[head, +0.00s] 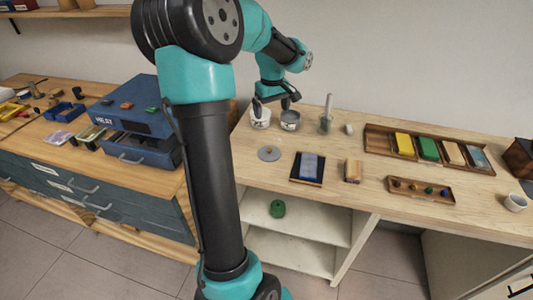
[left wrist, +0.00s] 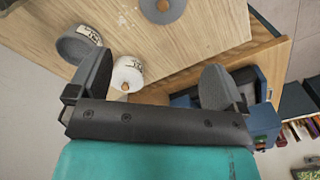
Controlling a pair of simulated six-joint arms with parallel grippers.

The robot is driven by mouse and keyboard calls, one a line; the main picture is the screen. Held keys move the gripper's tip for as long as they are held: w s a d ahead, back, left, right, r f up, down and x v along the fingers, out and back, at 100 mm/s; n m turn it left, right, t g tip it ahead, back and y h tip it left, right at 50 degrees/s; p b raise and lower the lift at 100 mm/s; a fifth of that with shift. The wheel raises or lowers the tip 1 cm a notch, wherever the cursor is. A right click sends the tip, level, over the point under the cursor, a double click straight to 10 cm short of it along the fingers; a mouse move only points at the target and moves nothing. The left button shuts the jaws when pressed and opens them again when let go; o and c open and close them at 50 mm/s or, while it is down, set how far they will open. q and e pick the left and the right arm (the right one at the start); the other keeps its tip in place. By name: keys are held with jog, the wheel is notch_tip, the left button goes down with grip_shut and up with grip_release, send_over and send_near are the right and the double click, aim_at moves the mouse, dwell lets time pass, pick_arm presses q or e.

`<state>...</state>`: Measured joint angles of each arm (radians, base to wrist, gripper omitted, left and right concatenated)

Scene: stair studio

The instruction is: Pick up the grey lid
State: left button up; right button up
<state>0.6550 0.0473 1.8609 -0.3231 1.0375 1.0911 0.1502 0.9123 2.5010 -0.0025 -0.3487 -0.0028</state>
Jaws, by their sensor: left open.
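The grey lid (head: 269,153) lies flat on the wooden counter, a round disc with a small wooden knob. It also shows, cut off, at the top edge of the left wrist view (left wrist: 176,13). My left gripper (head: 273,102) is open and empty, above the back of the counter over two jars, farther back than the lid. In the left wrist view its fingers (left wrist: 157,62) are wide apart, with the lid beyond them. A grey jar (head: 290,121) with an open top stands behind the lid. My right gripper is not in view.
A white jar (head: 260,119) with a wooden knob stands beside the grey jar. A dark tray with a blue piece (head: 308,168) lies right of the lid. A blue drawer box (head: 135,105) stands left. Bare counter surrounds the lid.

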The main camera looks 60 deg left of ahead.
pick_arm(q)
jog(key=shift+f, duration=0.1)
send_over(269, 149)
jog(key=f, duration=1.2)
jog(key=shift+w, duration=0.4)
jog(key=shift+f, duration=0.1)
jog(key=shift+s+a+f, duration=0.1)
jog(key=shift+s+f, duration=0.05)
jog(key=shift+f, duration=1.15)
jog(key=shift+s+f, duration=0.15)
jog(key=shift+f, duration=1.1)
jog(key=c, duration=0.9)
jog(key=shift+f, duration=0.15)
jog(key=c, duration=0.8)
